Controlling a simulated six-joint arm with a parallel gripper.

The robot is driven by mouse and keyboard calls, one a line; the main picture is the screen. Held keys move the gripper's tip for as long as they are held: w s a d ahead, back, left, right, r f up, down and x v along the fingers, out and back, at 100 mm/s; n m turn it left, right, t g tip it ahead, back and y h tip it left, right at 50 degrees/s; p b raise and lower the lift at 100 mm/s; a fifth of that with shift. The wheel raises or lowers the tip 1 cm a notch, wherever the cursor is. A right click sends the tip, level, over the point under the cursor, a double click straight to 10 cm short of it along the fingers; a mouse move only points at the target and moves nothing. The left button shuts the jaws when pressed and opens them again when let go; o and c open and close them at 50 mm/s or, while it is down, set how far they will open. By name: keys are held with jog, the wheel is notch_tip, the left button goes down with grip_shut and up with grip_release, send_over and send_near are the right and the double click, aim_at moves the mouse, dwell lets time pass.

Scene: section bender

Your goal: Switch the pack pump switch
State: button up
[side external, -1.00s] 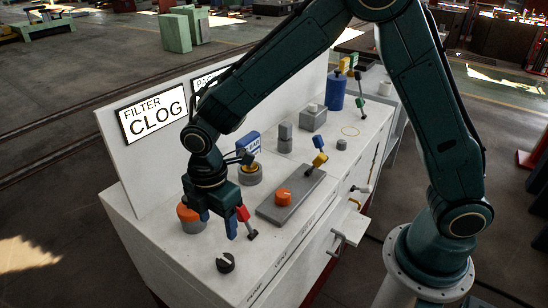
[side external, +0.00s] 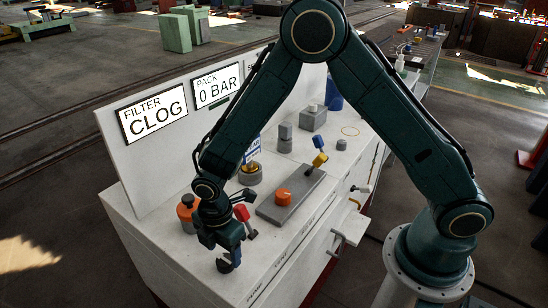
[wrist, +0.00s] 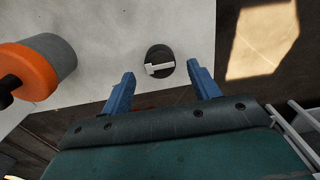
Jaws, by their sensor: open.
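A black round rotary switch with a pale pointer bar (wrist: 160,61) sits on the white bench top near its edge. I take it for the pack pump switch; no label on it is readable. My gripper (wrist: 161,80) is open and empty, with one blue finger to either side of the switch in the wrist view. In the side external view my gripper (side external: 224,248) points down above the switch (side external: 226,264), which it partly hides. I cannot tell the exact height of the fingertips over it.
An orange-topped grey cylinder (side external: 187,213) stands close beside my gripper. A red-tipped lever (side external: 243,217) is just right of it. An orange button (side external: 283,196) sits on a grey plate. Signs read "FILTER CLOG" (side external: 152,115) and "PACK 0 BAR" (side external: 217,87).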

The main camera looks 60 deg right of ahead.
aim_at(225, 260)
jog(key=shift+f, duration=1.85)
jog(key=shift+c, duration=0.2)
jog(key=c, duration=0.9)
